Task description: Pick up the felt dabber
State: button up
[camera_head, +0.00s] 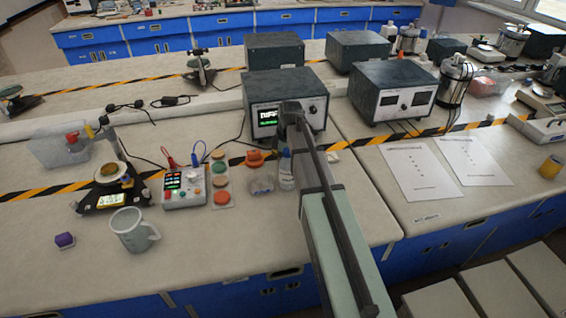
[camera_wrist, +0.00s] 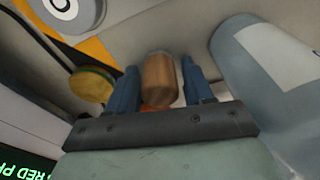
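In the wrist view a short brown, wood-coloured cylinder (camera_wrist: 158,80), which looks like the felt dabber, sits between the two blue fingers of my gripper (camera_wrist: 160,82). An orange-red part (camera_wrist: 150,108) shows at its near end. The left finger is close against it. A narrow gap seems to show at the right finger, so the fingers look open around it. In the camera_head view my gripper (camera_head: 290,108) is in front of the display instrument (camera_head: 285,98). My arm hides its fingertips there, and I cannot pick out the dabber.
Close beside my gripper in the wrist view are a grey labelled cylinder (camera_wrist: 275,75) and a yellow-green disc (camera_wrist: 92,86). In the camera_head view a bottle (camera_head: 286,170), an orange-topped jar (camera_head: 260,181) and a button box (camera_head: 183,188) stand left of my arm. A mug (camera_head: 130,230) is nearer the front.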

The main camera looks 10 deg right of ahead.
jog(key=c, duration=0.8)
